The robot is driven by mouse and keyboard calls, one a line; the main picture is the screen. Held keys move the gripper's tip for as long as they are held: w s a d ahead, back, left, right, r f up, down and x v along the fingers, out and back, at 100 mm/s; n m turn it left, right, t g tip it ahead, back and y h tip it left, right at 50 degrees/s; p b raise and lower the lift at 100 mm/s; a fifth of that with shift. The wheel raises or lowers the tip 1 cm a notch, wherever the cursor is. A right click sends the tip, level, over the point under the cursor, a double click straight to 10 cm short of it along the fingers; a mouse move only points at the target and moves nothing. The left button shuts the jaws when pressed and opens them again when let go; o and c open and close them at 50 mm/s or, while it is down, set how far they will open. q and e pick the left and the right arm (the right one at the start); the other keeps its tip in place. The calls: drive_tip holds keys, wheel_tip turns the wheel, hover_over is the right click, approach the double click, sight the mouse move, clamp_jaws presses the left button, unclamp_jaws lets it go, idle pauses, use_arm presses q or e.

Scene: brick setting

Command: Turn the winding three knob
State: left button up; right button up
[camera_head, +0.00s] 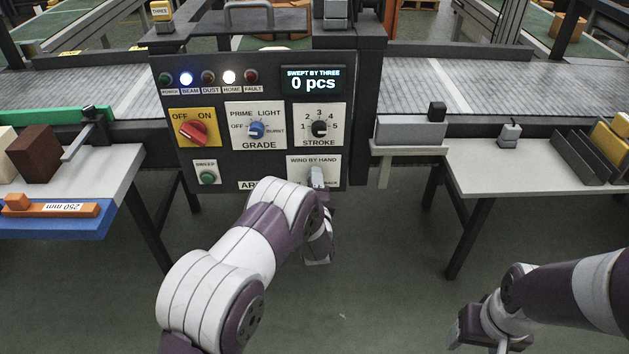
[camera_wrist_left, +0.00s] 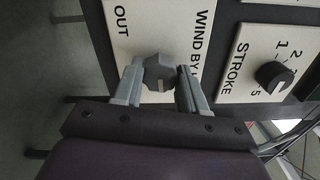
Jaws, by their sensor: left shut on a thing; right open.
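The winding knob (camera_wrist_left: 158,72) is a grey faceted knob on a white plate marked "WIND BY HAND" (camera_head: 313,161), at the lower right of the black control panel. My left gripper (camera_head: 317,179) reaches the plate from below, and its arm hides the lower part of it. In the left wrist view, the fingers stand on both sides of the knob and are shut on it. The word "OUT" shows on the plate in that view. My right gripper (camera_head: 468,332) hangs low at the bottom right, away from the panel, open with nothing seen in it.
The panel also has a red on/off knob (camera_head: 193,131), a blue grade knob (camera_head: 256,130), a black stroke knob (camera_head: 319,127) and a green button (camera_head: 207,178). The display (camera_head: 313,81) reads "SWEPT BY THREE 0 pcs". Tables stand left and right, with open floor between.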

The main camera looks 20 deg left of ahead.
use_arm(q)
drive_tip(key=shift+f+m, duration=0.1)
drive_tip(key=shift+m, duration=0.3)
drive_tip(key=o, duration=1.1)
drive_tip(key=shift+c, duration=0.2)
drive_tip(key=p+v, duration=0.1)
drive_tip(key=v, duration=1.1)
drive_tip(key=shift+s, duration=0.4)
drive_tip(key=shift+d, duration=0.1)
